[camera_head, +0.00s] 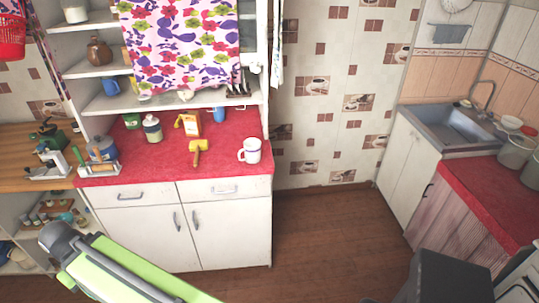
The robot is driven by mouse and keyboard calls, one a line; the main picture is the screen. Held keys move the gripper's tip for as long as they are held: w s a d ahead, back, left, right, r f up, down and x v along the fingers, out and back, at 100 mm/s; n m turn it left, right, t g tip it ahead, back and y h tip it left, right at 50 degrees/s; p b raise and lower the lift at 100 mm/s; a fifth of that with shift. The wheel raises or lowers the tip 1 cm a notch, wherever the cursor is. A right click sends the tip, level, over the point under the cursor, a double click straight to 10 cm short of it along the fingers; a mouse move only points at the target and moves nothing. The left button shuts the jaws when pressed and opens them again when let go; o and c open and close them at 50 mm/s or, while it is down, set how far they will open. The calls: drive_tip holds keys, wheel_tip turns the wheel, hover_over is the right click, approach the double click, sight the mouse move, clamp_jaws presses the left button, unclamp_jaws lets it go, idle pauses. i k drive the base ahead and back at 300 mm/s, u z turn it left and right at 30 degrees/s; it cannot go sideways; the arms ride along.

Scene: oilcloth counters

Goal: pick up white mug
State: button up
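The white mug (252,151) stands upright on the red oilcloth counter (222,174), near its right end. A green and grey link of my arm shows at the lower left, in front of the cabinet. My gripper cannot be made out in this view, so its state and its distance from the mug do not show.
Shelves and a flowered cloth (182,42) hang above.

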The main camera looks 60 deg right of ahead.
sight(252, 149)
drive_tip(key=z, duration=0.35)
drive_tip(key=i, duration=1)
drive_tip(key=u, duration=0.1)
